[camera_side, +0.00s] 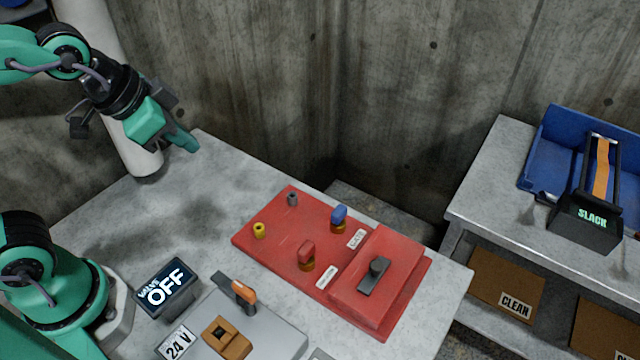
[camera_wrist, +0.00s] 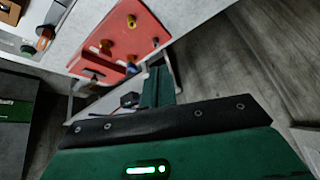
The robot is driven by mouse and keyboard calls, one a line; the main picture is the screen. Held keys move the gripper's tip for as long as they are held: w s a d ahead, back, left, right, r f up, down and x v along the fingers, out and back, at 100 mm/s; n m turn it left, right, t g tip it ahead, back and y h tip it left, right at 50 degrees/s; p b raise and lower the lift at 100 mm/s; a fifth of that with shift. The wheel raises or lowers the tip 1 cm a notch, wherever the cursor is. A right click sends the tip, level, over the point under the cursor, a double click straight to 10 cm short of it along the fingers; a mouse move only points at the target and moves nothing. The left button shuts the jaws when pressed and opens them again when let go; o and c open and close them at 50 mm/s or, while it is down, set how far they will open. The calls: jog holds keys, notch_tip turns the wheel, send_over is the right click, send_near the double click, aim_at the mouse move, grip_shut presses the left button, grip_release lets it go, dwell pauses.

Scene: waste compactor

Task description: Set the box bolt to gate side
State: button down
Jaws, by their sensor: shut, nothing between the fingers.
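The box bolt (camera_side: 373,279) is a dark grey bar with a round knob, lying on top of a raised red box (camera_side: 400,262) at the right end of a red panel (camera_side: 278,262). Two white labels lie beside the box, an upper one (camera_side: 356,239) and a lower one (camera_side: 327,277); their small print is hard to read. I cannot tell which side the bolt is set to. My gripper (camera_side: 190,146) is shut and empty, high at the upper left, well away from the panel. Its green fingers (camera_wrist: 158,88) show in the wrist view, with the red panel (camera_wrist: 122,48) beyond.
The panel also carries a red knob (camera_side: 306,251), a blue knob (camera_side: 339,214), a yellow peg (camera_side: 259,230) and a grey peg (camera_side: 292,199). A display reading OFF (camera_side: 167,288) and an orange-handled lever (camera_side: 240,290) stand at front. A blue bin (camera_side: 545,145) is right.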

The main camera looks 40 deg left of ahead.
jog(key=s+d+f+m+h, duration=0.1)
jog(key=d+f+m+h, duration=0.1)
jog(key=d+m, duration=0.5)
jog(key=s+d+f+m+g+h, duration=0.1)
jog(key=d+f+m, duration=0.4)
jog(key=d, duration=1.2)
jog(key=shift+s+d+m+g+h, duration=0.25)
jog(key=shift+m+h, duration=0.25)
jog(key=shift+m, duration=0.4)
jog(key=shift+w+f, duration=0.1)
send_near(377, 281)
jog(key=shift+s+d+f, duration=0.35)
jog(key=shift+s+f, duration=0.3)
jog(key=shift+f, duration=0.05)
jog(key=shift+s+d+f, duration=0.35)
jog(key=shift+s+f, duration=0.35)
jog(key=shift+w+d+f, duration=0.15)
jog(key=shift+w, duration=0.8)
jog(key=shift+w+d+f, duration=0.1)
jog(key=shift+w, duration=0.85)
